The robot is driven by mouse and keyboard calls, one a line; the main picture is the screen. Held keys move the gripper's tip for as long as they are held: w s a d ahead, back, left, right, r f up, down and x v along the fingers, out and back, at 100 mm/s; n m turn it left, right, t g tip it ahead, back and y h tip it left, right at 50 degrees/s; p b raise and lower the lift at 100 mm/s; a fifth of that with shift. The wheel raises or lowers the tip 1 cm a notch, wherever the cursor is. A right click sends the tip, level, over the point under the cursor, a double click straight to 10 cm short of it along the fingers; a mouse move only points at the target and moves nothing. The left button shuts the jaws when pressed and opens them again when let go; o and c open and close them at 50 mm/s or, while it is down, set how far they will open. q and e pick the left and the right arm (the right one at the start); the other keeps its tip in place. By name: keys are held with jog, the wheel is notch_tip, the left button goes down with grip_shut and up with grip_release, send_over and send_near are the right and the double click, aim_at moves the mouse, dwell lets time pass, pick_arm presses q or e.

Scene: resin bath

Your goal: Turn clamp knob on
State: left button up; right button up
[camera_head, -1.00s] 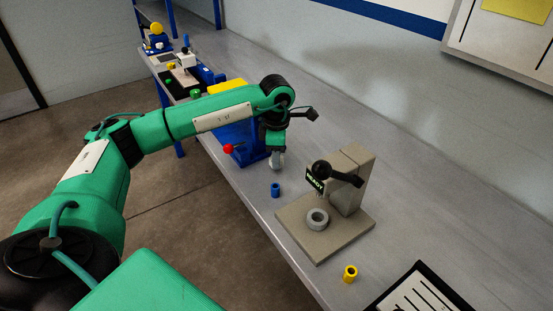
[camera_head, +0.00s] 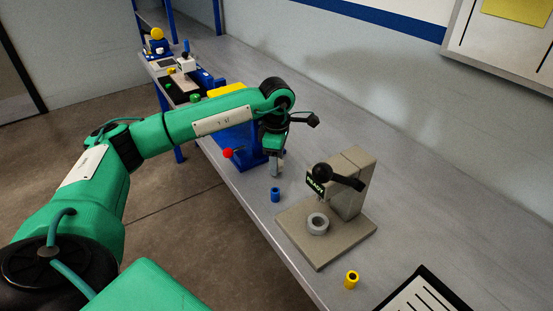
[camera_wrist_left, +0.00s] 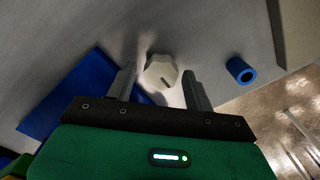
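A pale grey, lobed knob (camera_wrist_left: 162,72) with a dark mark on its face sits between the fingertips of my left gripper in the left wrist view. My left gripper (camera_wrist_left: 158,80) is open, with a gap visible on each side of the knob. In the head view my left gripper (camera_head: 277,167) points down beside the blue fixture (camera_head: 247,158), which has a red ball handle (camera_head: 228,153). The knob cannot be made out in the head view. My right gripper is in neither view.
A blue ring (camera_head: 275,194) stands near the bench edge; it also shows in the left wrist view (camera_wrist_left: 240,70). A grey press (camera_head: 350,190) with a black lever stands to the right, with a yellow ring (camera_head: 351,279) in front.

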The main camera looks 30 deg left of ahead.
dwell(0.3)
pick_arm(q)
jog(key=shift+r, duration=0.35)
notch_tip(320, 180, up, 13)
jog(key=shift+b, duration=0.35)
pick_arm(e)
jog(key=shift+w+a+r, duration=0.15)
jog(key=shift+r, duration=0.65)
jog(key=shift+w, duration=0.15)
